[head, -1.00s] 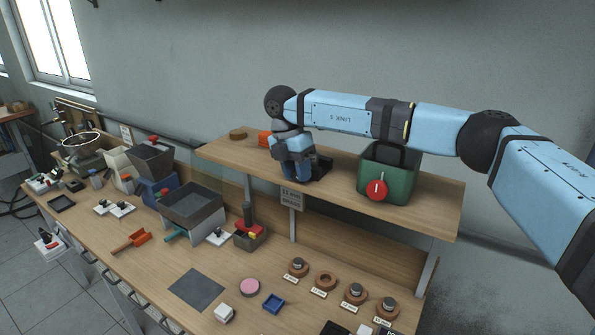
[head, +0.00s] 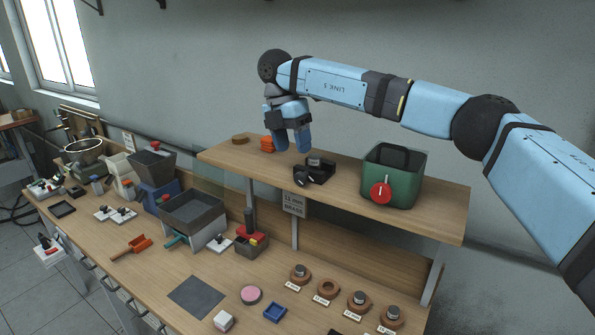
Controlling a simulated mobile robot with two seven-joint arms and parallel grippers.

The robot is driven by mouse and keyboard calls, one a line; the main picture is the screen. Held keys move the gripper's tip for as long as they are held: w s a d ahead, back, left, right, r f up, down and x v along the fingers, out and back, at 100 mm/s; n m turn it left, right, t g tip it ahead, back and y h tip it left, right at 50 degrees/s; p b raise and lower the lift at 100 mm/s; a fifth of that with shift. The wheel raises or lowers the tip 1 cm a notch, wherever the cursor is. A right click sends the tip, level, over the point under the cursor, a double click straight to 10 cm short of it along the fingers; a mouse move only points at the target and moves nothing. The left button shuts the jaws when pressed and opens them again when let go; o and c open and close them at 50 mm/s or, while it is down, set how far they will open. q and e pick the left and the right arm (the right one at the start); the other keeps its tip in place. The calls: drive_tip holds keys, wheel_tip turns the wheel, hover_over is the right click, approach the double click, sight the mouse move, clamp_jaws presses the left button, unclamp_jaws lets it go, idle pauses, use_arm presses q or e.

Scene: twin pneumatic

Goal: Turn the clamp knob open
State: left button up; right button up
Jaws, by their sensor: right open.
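A small black clamp (head: 318,173) sits on the raised wooden shelf. A dark round knob (head: 302,181) shows on its front left side, and a grey cylindrical piece (head: 314,161) stands up at its top. The knob's turn angle is too small to read. My right gripper (head: 293,149) is above and to the left of the clamp, pointing down. Its two blue fingers are apart, with nothing seen between them, and it looks clear of the clamp and knob. My left gripper is not in view.
Orange blocks (head: 267,144) and a brown disc (head: 240,139) lie at the shelf's left. The bench below holds several trays and parts.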

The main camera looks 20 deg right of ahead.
drive_tip(key=v, duration=0.6)
drive_tip(key=shift+b, duration=0.4)
drive_tip(key=shift+f, duration=0.1)
